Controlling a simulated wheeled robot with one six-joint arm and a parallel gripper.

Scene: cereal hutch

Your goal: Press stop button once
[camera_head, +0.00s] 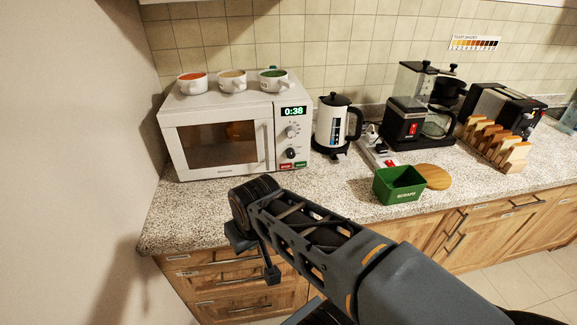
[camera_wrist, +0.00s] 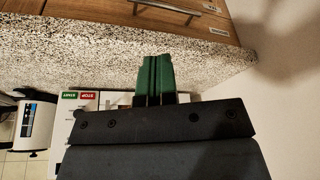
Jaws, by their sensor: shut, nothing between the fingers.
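The white microwave (camera_head: 228,130) stands on the left of the counter with its door shut and its display (camera_head: 293,111) lit at 0:38. The red stop button (camera_head: 285,166) is low on its control panel, left of the green start button (camera_head: 300,164). In the upside-down wrist view the red stop button (camera_wrist: 88,96) sits beside the green start button (camera_wrist: 70,96). My gripper (camera_wrist: 157,62) shows there with its green fingers shut together and empty. It is to one side of the stop button and apparently apart from it. The fingertips cannot be made out in the head view.
Three cups (camera_head: 232,81) stand on the microwave. A kettle (camera_head: 336,125) is just right of it, then a coffee maker (camera_head: 416,105). A green box (camera_head: 398,186) is near the counter's front edge. The counter (camera_head: 200,208) before the microwave is clear; a wall is at left.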

